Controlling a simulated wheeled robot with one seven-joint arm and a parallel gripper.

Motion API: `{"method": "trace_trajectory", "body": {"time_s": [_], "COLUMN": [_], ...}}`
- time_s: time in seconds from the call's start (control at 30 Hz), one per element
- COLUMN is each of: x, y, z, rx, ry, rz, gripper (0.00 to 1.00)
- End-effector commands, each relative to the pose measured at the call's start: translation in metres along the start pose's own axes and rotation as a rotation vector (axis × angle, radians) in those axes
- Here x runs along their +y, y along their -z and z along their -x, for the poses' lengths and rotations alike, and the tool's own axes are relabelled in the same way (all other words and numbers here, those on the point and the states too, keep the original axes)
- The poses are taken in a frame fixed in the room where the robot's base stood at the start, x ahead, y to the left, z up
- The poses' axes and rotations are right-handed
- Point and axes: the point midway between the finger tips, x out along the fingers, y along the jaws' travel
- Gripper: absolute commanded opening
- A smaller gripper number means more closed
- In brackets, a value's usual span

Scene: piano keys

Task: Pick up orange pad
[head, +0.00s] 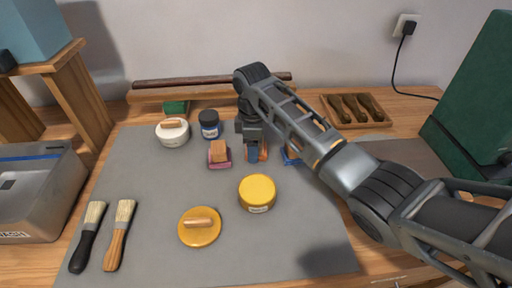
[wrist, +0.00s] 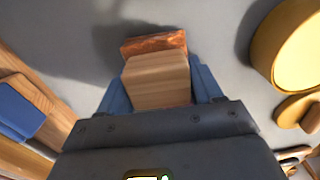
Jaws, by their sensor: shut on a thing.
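The orange pad (wrist: 155,44) has a pale wooden block (wrist: 157,79) as its grip, and in the wrist view this block sits between the blue fingers of my gripper (wrist: 158,88). My gripper is shut on the pad by that block. In the head view the orange pad (head: 263,151) shows as a small orange-brown strip beside my gripper (head: 253,155), mostly hidden by the fingers. It is on or just above the grey mat (head: 150,220); I cannot tell which.
A pink pad with a wooden block (head: 219,155) lies just left of my gripper. A blue jar (head: 209,124), a white round tub (head: 172,133), a yellow jar (head: 257,193) and a yellow disc (head: 199,228) are near.

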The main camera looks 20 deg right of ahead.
Motion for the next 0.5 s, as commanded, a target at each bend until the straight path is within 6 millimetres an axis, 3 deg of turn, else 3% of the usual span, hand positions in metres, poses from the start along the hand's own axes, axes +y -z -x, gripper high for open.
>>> {"method": "trace_trajectory", "body": {"time_s": [0.3,0.5], "x": [0.000,0.001], "y": [0.000,0.001], "z": [0.003,0.019], "rx": [0.000,0.002], "ry": [-0.001,-0.003], "rz": [0.000,0.000], "gripper": [0.35,0.35]}}
